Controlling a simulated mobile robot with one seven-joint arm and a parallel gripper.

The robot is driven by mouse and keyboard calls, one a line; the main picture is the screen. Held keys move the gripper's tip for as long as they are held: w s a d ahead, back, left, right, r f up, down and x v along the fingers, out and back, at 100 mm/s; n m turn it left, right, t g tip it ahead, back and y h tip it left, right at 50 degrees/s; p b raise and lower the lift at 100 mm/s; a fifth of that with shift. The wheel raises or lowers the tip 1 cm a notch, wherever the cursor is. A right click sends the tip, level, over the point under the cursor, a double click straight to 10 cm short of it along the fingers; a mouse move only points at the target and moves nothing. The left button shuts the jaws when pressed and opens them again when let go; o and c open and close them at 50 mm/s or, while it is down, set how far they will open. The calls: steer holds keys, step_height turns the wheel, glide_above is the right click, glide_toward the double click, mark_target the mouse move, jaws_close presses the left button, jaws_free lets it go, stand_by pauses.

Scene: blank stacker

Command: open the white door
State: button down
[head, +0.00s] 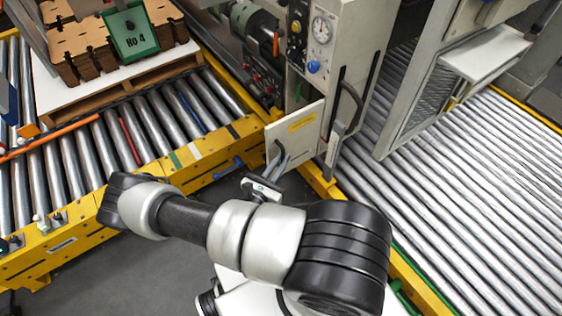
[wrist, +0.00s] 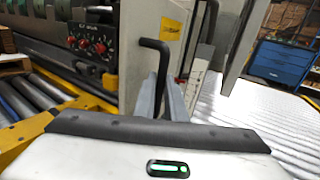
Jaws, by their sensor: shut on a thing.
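The white door (head: 303,128) is a small panel with a yellow label, low on the grey cabinet (head: 340,45) in the head view. It stands out at an angle from the cabinet. In the wrist view the door (wrist: 133,45) rises straight ahead. Its black bent handle (wrist: 164,62) comes down between my gripper's two grey fingers. My gripper (head: 277,162) is shut on the handle, at the door's left edge in the head view. The fingers (wrist: 161,95) hide the handle's lower end.
A roller conveyor (head: 140,130) with a yellow frame lies at left, and a wide one (head: 460,190) at right. A pallet with brown stacked pieces (head: 85,45) rests on the left one. A grey frame with mesh (head: 425,95) stands right of the cabinet. A blue drawer cabinet (wrist: 280,62) is farther off.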

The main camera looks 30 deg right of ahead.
steer(key=shift+s+d+r, duration=0.1)
steer(key=shift+d+r, duration=0.05)
steer(key=shift+d, duration=0.25)
steer(key=c, duration=1.8)
jaws_free()
steer(key=shift+a, duration=0.1)
steer(key=shift+a, duration=0.15)
steer(key=v, duration=1.7)
steer(key=shift+p, duration=0.45)
